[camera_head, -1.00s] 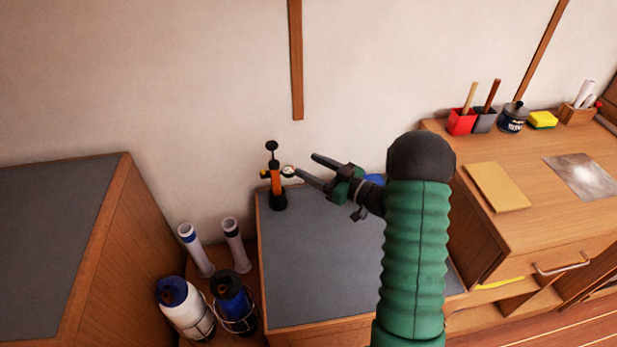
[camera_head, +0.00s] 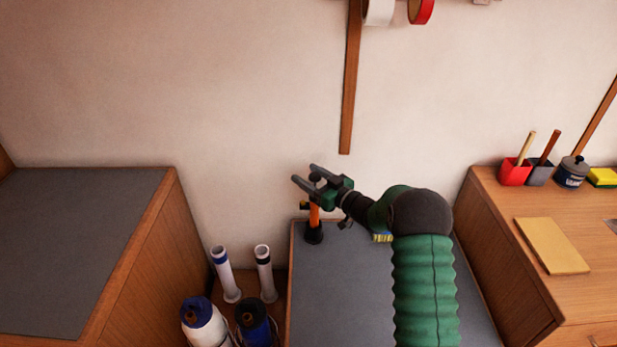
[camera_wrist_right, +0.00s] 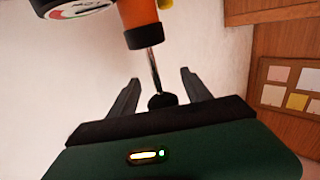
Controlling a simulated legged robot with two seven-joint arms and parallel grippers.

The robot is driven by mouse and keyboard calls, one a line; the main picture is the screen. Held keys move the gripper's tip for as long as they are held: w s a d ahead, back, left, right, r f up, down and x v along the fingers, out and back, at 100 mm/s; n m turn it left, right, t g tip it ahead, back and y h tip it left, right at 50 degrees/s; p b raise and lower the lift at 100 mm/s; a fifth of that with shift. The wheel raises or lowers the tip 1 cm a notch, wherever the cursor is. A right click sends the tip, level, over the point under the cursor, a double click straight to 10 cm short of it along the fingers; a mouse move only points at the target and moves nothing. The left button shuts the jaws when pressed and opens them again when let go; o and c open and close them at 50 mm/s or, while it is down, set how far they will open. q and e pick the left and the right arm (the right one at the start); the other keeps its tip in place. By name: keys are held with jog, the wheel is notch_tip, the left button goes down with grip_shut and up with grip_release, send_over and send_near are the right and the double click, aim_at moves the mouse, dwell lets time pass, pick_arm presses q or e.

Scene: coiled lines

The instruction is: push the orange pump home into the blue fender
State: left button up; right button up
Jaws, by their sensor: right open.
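The orange pump (camera_head: 314,215) stands upright on the grey-topped bench, on a black foot. In the right wrist view its orange barrel (camera_wrist_right: 140,14), thin metal rod and round black knob (camera_wrist_right: 163,100) show, with part of a gauge at the upper left. My right gripper (camera_head: 305,173) is at the top of the pump. In the wrist view its open fingers (camera_wrist_right: 160,92) lie either side of the knob; contact cannot be told. The blue fender (camera_head: 255,322), with a dark top, stands low left of the bench, partly cut off by the frame. My left gripper is out of view.
A white fender with a blue top (camera_head: 203,322) and two pale tubes (camera_head: 222,272) stand beside the blue fender. A yellow-bristled brush (camera_head: 382,237) lies partly behind my right arm. The grey bench top (camera_head: 340,290) is mostly clear. A wall rises behind.

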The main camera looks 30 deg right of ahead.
grip_shut()
dwell(0.8)
jog(key=shift+r, duration=0.15)
dwell(1.1)
notch_tip(320, 180, up, 8)
jog(key=p, duration=0.6)
jog(key=shift+p, duration=0.3)
dwell(0.3)
